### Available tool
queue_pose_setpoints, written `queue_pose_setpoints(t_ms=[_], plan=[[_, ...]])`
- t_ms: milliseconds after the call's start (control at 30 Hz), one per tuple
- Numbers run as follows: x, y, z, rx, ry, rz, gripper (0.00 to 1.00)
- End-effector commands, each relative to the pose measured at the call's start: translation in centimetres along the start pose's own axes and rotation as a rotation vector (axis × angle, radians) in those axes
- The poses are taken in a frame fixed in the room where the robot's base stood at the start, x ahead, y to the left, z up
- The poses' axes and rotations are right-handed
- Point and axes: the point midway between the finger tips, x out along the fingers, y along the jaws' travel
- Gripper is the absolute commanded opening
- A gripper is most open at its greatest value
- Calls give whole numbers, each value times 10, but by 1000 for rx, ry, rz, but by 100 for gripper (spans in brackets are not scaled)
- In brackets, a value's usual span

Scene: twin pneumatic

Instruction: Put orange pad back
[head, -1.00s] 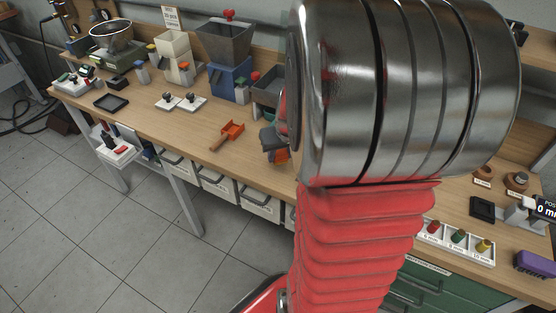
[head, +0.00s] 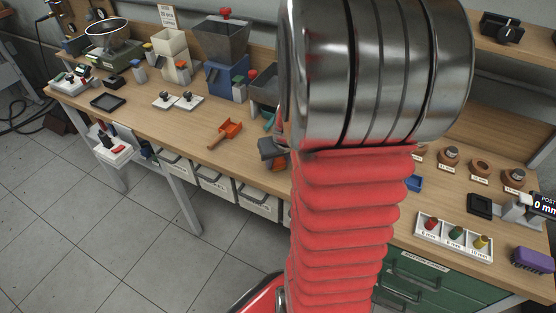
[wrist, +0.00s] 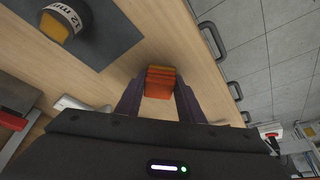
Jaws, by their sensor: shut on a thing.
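An orange pad (wrist: 160,80) sits between the two dark fingers of my gripper (wrist: 158,98) in the wrist view. The gripper is shut on it, above the wooden bench near its front edge. In the head view my gripper (head: 272,152) shows as a small dark shape beside my large metal and red arm. I cannot tell a place for the pad in either view.
A black tray (head: 108,102) and two white blocks stand farther left. A dark mat (wrist: 110,35) holds a "12 mm" cylinder (wrist: 65,20). Drawer handles (wrist: 213,38) line the bench front.

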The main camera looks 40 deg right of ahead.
Motion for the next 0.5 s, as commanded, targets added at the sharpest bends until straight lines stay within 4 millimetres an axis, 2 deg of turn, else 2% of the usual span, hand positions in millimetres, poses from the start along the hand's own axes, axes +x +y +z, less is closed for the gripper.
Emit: queue_pose_setpoints(t_ms=[33, 267, 500], plan=[[1, 0, 0, 0, 0, 0, 36], [0, 0, 0, 0, 0, 0, 52], [0, 0, 0, 0, 0, 0, 53]])
